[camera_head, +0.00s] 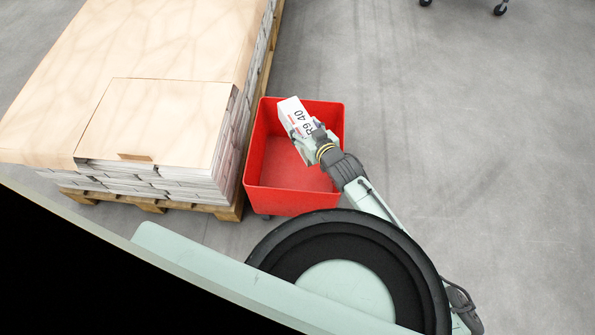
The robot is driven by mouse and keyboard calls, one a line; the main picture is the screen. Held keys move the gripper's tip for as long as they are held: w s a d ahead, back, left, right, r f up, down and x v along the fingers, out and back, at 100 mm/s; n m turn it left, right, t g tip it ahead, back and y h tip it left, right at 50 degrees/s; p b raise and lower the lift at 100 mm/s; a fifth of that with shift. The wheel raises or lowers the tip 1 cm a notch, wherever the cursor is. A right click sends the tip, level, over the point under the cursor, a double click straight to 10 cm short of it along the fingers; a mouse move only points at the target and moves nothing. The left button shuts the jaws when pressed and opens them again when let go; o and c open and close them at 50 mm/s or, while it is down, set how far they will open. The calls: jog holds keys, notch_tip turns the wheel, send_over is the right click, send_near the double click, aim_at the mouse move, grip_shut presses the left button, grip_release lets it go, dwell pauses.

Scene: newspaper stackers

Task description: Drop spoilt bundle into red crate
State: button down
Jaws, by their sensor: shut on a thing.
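The red crate (297,200) stands on the floor in the middle of the view, right of the pallet. Its inside looks empty in the part that shows. My gripper (306,132) is over the crate's opening, reaching in from the lower right. It is shut on a white bundle (291,107) with the printed label "R9 40". The bundle is tilted and appears above the crate's far half. Its exact height over the crate floor cannot be told. The fingertips are partly hidden against the bundle.
A wooden pallet (152,204) with stacked newspaper bundles (207,185) under light wooden boards (160,115) stands close along the crate's left side. Grey floor (480,150) is clear to the right. Wheeled legs (499,10) show at the top right.

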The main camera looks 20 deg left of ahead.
jog(key=shift+f+b, duration=0.35)
jog(key=shift+f, duration=0.2)
jog(key=c, duration=0.9)
grip_release()
jog(key=o, duration=0.4)
jog(key=shift+f, duration=0.1)
jog(key=shift+f, duration=0.15)
jog(key=v, duration=1.2)
